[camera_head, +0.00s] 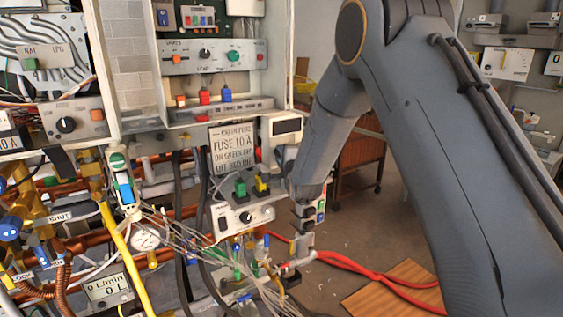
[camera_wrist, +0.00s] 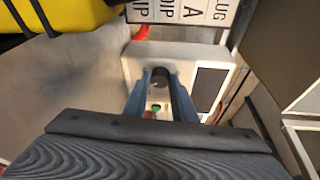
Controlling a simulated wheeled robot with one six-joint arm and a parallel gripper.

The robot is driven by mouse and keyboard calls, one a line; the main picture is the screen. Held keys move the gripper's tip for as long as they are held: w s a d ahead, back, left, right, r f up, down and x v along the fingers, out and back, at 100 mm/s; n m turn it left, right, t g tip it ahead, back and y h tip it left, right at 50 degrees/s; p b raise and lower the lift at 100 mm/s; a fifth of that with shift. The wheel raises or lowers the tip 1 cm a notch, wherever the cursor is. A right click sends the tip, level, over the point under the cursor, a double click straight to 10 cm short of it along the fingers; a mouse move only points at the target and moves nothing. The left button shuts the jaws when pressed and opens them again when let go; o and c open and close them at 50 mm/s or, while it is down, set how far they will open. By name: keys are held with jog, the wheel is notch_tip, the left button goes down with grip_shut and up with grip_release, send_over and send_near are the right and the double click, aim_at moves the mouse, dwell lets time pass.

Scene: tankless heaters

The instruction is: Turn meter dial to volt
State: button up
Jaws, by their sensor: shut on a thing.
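The meter is a pale box (camera_head: 268,127) with a dark screen, beside the fuse sign in the head view. In the wrist view the meter (camera_wrist: 190,57) has its dark screen on the right and a round black dial (camera_wrist: 160,76) on its face. My gripper (camera_wrist: 164,85) has its two bluish fingers on either side of the dial, shut on it. A small green spot shows between the fingers below the dial. The dial's pointer and its marks are too small to read. In the head view my arm largely hides the dial and fingertips.
The fuse sign (camera_head: 233,149) stands close to the meter's left. A panel with green and yellow plugs (camera_head: 242,187) lies below. Loose wires, pipes and a red hose (camera_head: 370,275) fill the lower area. Bare floor shows to the right.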

jog(key=shift+f+n+b, duration=0.1)
jog(key=shift+n+b, duration=0.4)
jog(key=o, duration=1)
jog(key=shift+s, duration=0.1)
jog(key=shift+b+v, duration=1.05)
jog(key=shift+v, duration=2.8)
